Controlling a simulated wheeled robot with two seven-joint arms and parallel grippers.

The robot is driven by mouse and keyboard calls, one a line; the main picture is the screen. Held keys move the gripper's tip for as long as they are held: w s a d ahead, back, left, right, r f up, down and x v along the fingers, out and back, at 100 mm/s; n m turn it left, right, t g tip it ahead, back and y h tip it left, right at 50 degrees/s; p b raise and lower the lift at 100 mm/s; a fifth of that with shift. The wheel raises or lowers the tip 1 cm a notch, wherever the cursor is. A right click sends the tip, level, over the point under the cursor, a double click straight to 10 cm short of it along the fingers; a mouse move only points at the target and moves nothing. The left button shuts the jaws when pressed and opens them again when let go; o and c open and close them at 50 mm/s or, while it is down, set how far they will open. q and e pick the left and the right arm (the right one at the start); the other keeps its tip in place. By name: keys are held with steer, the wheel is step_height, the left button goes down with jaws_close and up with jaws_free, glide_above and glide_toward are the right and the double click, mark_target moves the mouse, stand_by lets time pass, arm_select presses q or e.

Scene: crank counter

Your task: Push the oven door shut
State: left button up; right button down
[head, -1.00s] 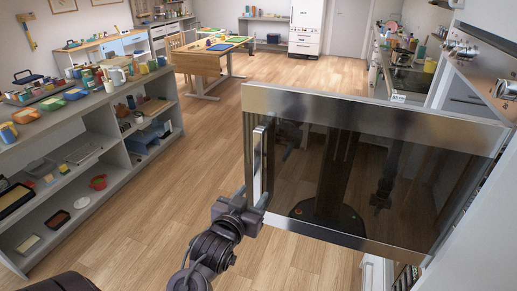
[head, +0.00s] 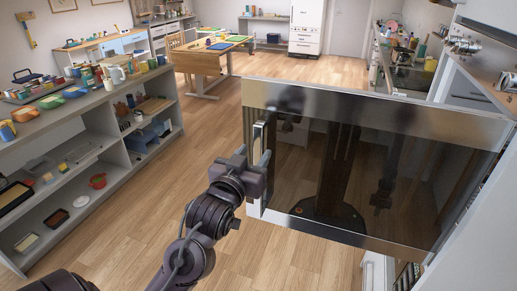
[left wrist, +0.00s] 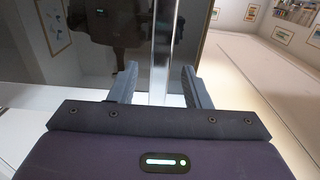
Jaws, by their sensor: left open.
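The oven door (head: 390,165) stands open in the head view, with dark reflective glass in a steel frame, joined to the oven at the right. Its upright bar handle (head: 258,165) is on its left edge. My left gripper (head: 254,165) is open at the handle. In the left wrist view the two fingers of the left gripper (left wrist: 158,85) stand apart on either side of the handle (left wrist: 162,50). I cannot tell whether they touch it. The right gripper is not in view apart from dark reflections in the glass.
A shelf unit (head: 95,110) with cups and dishes stands at the left. The oven's control knobs (head: 462,45) show at the upper right. A wooden table (head: 200,62) stands farther back. The wooden floor between shelf and door is clear.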

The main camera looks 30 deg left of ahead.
mark_target(257, 149)
arm_select(q)
steer(key=shift+p+x, duration=0.6)
steer(key=shift+x, duration=1.3)
jaws_close()
